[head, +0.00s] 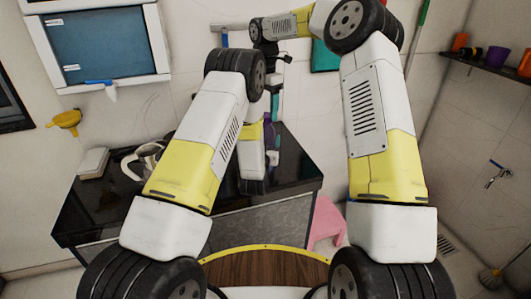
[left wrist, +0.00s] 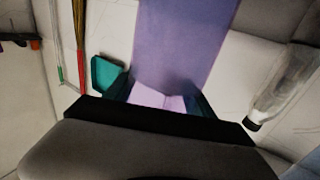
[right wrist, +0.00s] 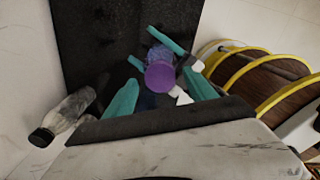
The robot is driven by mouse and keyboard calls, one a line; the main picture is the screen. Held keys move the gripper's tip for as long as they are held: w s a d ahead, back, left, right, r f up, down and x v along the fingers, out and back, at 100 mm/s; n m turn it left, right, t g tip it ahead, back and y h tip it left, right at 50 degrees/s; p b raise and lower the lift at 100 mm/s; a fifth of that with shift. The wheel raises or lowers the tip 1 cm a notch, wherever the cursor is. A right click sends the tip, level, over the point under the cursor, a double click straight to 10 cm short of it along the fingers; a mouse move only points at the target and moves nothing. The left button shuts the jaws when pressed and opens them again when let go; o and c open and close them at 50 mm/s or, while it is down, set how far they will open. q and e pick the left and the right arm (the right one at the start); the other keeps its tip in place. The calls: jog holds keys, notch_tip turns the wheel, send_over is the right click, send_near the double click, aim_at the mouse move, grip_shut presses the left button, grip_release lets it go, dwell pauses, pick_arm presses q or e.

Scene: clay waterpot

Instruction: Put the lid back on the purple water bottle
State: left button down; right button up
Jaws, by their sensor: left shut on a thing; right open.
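The purple water bottle (left wrist: 185,40) fills the upper middle of the left wrist view. My left gripper (left wrist: 160,98) is shut on it, with a teal finger on each side. The bottle (head: 268,131) is mostly hidden behind my left arm in the head view. In the right wrist view a round purple lid (right wrist: 160,77) faces the camera, in line with the bluish-purple bottle behind it. I cannot tell whether the lid is fully seated. My right gripper (right wrist: 162,90) is open, its teal fingers apart on both sides of the lid.
A clear bottle with a black cap (right wrist: 70,112) shows near my right gripper. A shelf (head: 490,68) is at far right.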

jog(key=shift+f, duration=0.6)
